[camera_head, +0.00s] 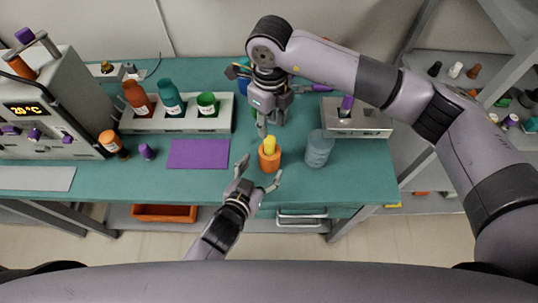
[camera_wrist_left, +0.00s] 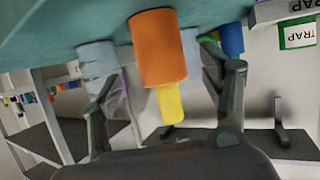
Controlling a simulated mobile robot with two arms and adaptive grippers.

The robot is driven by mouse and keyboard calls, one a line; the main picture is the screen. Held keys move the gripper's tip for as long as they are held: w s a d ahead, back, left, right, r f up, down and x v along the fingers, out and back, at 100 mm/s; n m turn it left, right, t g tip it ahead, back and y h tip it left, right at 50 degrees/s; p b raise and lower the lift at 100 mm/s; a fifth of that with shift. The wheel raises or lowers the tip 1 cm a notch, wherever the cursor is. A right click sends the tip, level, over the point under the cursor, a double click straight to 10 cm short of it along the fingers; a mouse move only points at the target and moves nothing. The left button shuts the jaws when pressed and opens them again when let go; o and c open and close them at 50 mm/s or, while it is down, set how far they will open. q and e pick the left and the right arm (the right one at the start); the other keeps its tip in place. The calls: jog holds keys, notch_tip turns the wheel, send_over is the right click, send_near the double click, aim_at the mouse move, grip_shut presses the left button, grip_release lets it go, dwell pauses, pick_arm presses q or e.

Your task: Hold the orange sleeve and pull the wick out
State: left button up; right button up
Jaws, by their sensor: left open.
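The orange sleeve (camera_head: 270,161) stands upright on the teal table near its front edge, with the yellow wick (camera_head: 269,145) sticking out of its top. In the left wrist view, which is upside down, the sleeve (camera_wrist_left: 158,48) and wick (camera_wrist_left: 170,103) show between my finger lines. My left gripper (camera_head: 260,173) is open at the front of the sleeve, its fingers spread to either side and apart from it. My right gripper (camera_head: 266,124) points down just behind and above the wick. Its fingers overlap, so I cannot tell its opening.
A clear bluish jar (camera_head: 318,149) stands close right of the sleeve. A purple mat (camera_head: 199,154) lies to the left. Behind are a bottle rack (camera_head: 183,124) and, at right, a metal holder (camera_head: 358,122). An orange-capped bottle (camera_head: 112,143) and a small purple piece (camera_head: 147,152) stand farther left.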

aim_at(270, 156)
pick_arm(q)
jog(key=x, duration=0.6)
jog(key=shift+w+d, duration=0.15)
jog(key=shift+w, duration=0.2)
jog(key=shift+c, duration=0.3)
jog(key=shift+f, duration=0.1)
grip_shut()
dwell(0.8)
dwell(0.5)
